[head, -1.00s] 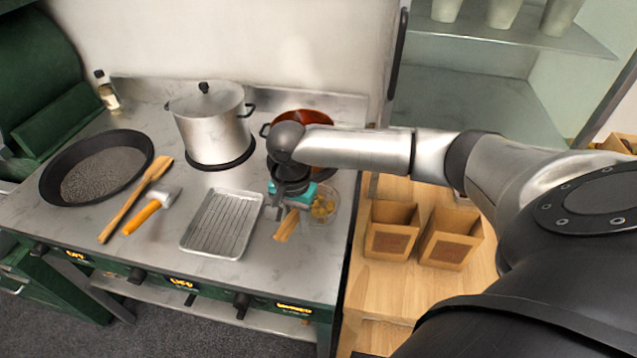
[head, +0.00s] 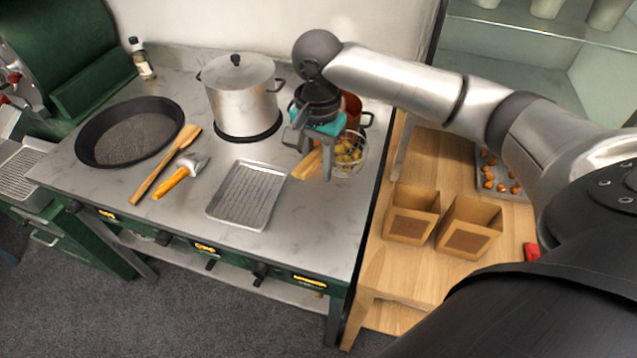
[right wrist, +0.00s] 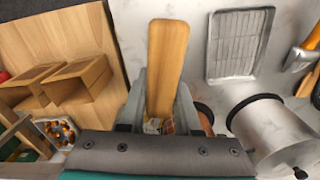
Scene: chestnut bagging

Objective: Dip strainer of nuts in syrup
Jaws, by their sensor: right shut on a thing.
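My right gripper (head: 309,154) is shut on the wooden handle (head: 306,165) of the strainer. The strainer basket (head: 361,160) is wire mesh and holds yellowish nuts (head: 348,152). It hangs just in front of the reddish-brown pot (head: 352,108) and appears raised above the counter. The pot is partly hidden by my gripper and the strainer, and its contents cannot be seen. In the right wrist view the handle (right wrist: 168,60) stands between the fingers, and the basket is mostly hidden. My left gripper is not in view.
A lidded steel pot (head: 240,95) stands left of the reddish-brown pot. A wire-rack tray (head: 245,195) lies on the counter, with a black pan (head: 90,150), wooden spatula (head: 160,170) and orange-handled tool (head: 172,183) farther left. Two open boxes (head: 410,225) stand on the wooden table.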

